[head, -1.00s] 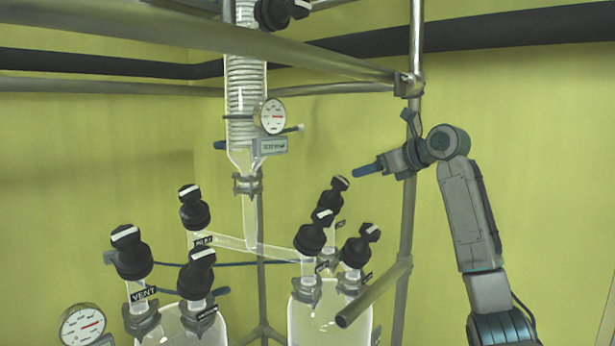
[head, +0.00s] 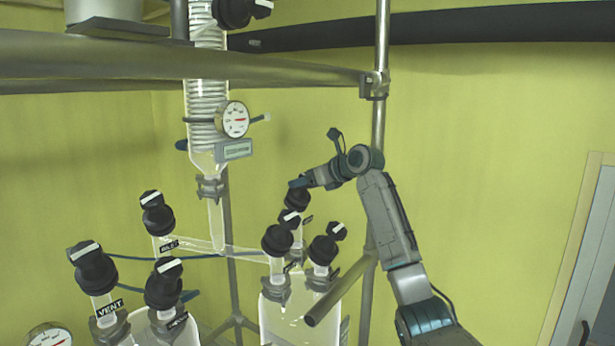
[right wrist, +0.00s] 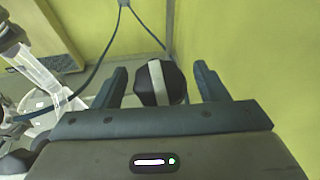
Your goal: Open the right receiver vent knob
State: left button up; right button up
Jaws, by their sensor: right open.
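My right gripper (head: 296,184) is at the rear knob (head: 297,202) of the right glass receiver (head: 290,318). In the right wrist view the open jaws of my gripper (right wrist: 160,74) stand on either side of this black knob (right wrist: 172,84), with a visible gap on each side. Its white stripe runs along the picture's vertical, roughly parallel to the fingers. The label by this knob is too small to read, so I cannot tell its name. In the head view the gripper covers part of the knob's top. My left gripper is not in view.
Two more black knobs (head: 278,239) (head: 327,247) stand close in front on the same receiver. The left vessel carries several knobs, one labelled VENT (head: 92,268). A metal frame post (head: 380,130) rises behind my right arm. A round gauge (head: 233,119) hangs by the condenser.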

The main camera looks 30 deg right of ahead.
jog(key=shift+c, duration=1.1)
jog(key=c, duration=0.7)
jog(key=shift+r+n+y, duration=0.1)
jog(key=shift+n+y, duration=0.2)
jog(key=shift+n, duration=0.1)
jog(key=shift+c, duration=0.4)
jog(key=shift+n+g+y, duration=0.3)
jog(key=shift+n+y, duration=0.3)
jog(key=shift+n, duration=0.5)
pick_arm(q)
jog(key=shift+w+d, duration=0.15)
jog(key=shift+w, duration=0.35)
pick_arm(e)
jog(key=shift+n+g+y, duration=0.5)
jog(key=shift+n+y, duration=0.1)
jog(key=shift+n, duration=0.8)
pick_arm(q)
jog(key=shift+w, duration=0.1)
pick_arm(e)
jog(key=o, duration=1)
